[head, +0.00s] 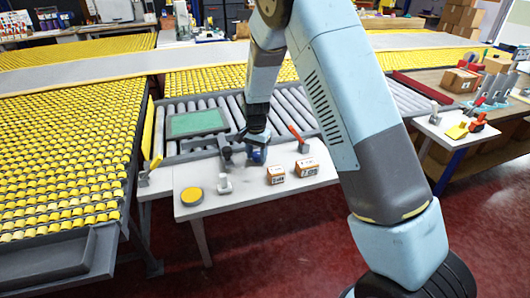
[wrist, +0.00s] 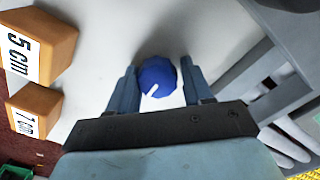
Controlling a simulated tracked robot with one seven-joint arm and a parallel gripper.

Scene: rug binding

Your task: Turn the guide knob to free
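The guide knob (wrist: 158,77) is a blue, faceted round knob with a white pointer line, seen from above in the wrist view. The line points to the lower left. In the head view the knob (head: 257,156) shows as a small blue shape on the white table, partly covered by my gripper (head: 258,137). In the wrist view one finger of my gripper (wrist: 159,66) is on each side of the knob, with narrow gaps seeming to remain. Nothing is held. No marking for free can be read around the knob.
Small boxes marked 5 cm (wrist: 38,47) and 7 cm (wrist: 34,110) stand beside the knob. A yellow-topped disc (head: 192,196), a grey clamp-like part (head: 224,183) and a red-handled lever (head: 298,138) are on the white table (head: 240,205). A roller conveyor (head: 180,105) runs behind.

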